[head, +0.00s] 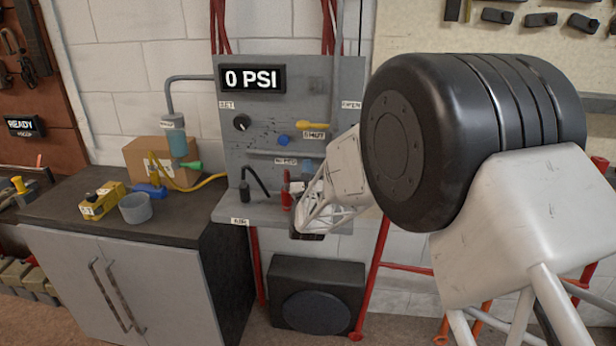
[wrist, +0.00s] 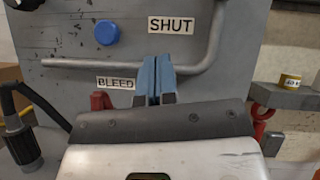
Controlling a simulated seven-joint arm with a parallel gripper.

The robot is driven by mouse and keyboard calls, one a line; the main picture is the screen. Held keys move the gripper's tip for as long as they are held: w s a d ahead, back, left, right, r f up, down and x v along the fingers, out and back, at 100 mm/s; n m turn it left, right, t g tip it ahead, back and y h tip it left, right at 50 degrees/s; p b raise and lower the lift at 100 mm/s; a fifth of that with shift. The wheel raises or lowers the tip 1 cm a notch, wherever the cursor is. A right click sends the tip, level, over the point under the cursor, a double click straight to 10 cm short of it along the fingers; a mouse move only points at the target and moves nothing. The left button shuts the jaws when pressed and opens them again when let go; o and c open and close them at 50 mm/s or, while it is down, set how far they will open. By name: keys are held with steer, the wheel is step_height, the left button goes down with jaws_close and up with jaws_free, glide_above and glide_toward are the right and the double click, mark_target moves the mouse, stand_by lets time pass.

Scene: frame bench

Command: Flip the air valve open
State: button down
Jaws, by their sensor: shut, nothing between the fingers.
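The air valve's yellow lever (head: 314,126) lies roughly level on the grey panel in the head view, just above the SHUT label (head: 314,135). The OPEN label (head: 351,104) is higher and to the right, partly covered by my arm. The lever is outside the wrist view, which shows the SHUT label (wrist: 171,25) near the top. My gripper (wrist: 158,75) is shut and empty, its blue fingertips together in front of the panel, below SHUT and right of the BLEED label (wrist: 116,83). In the head view it is low in front of the panel, apart from the lever.
The display (head: 251,79) reads 0 PSI. A blue knob (wrist: 105,33) and a grey pipe (wrist: 85,63) are on the panel near my fingers. A red item (head: 286,192) stands on the panel's shelf (head: 236,211). A cup (head: 135,208) and tape measure (head: 102,201) sit on the left bench.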

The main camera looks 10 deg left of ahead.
mark_target(315, 126)
steer(key=shift+w+a+r, duration=0.2)
steer(key=shift+w+r, duration=0.6)
steer(key=shift+r, duration=0.3)
steer(key=shift+w+a+r, duration=0.25)
steer(key=shift+w+r, duration=0.6)
steer(key=shift+r, duration=0.25)
steer(key=shift+w+a+r, duration=0.2)
steer(key=shift+w+r, duration=0.6)
steer(key=shift+r, duration=0.3)
